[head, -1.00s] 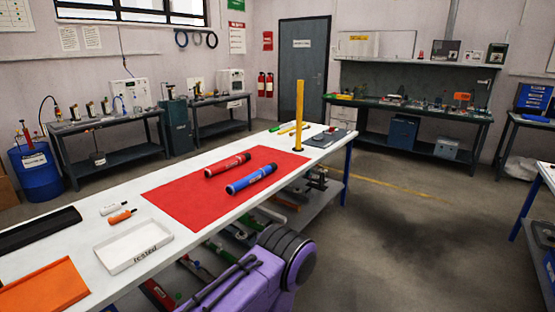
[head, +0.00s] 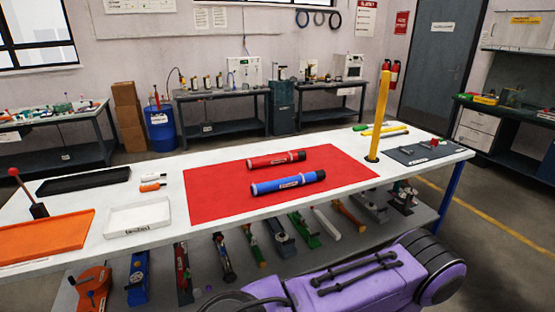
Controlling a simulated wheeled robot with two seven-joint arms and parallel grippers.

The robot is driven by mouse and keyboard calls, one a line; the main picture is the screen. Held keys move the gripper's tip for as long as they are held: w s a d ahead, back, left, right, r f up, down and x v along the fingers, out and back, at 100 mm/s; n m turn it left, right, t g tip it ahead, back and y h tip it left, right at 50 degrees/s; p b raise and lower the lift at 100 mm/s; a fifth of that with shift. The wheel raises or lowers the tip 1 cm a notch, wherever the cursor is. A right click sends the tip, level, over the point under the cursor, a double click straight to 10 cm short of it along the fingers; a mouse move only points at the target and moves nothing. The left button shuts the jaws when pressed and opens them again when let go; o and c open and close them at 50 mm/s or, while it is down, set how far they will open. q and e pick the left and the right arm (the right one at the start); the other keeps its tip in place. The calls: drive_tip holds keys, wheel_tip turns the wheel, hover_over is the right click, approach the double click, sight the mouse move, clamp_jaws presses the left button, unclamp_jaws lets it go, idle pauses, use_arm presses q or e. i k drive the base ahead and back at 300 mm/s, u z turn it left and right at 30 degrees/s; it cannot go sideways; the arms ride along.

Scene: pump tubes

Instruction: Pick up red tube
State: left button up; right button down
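The red tube (head: 276,160) lies on its side on the red mat (head: 220,194), with its black end to the right. The blue tube (head: 288,183) lies nearly parallel to it on the near side, also with a black end to the right. The two tubes are apart. Both lie on the white table (head: 310,208). A purple part of my own body shows at the bottom right. Neither gripper is in the head view.
A yellow post (head: 379,118) stands upright at the mat's right edge. A white tray (head: 138,217), an orange tray (head: 45,237) and a black tray (head: 83,181) lie to the left. The lower shelf holds several tools. The mat around the tubes is clear.

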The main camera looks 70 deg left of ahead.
sight(289, 157)
drive_tip(key=u, duration=0.55)
drive_tip(key=i, duration=0.9)
drive_tip(key=u, duration=0.9)
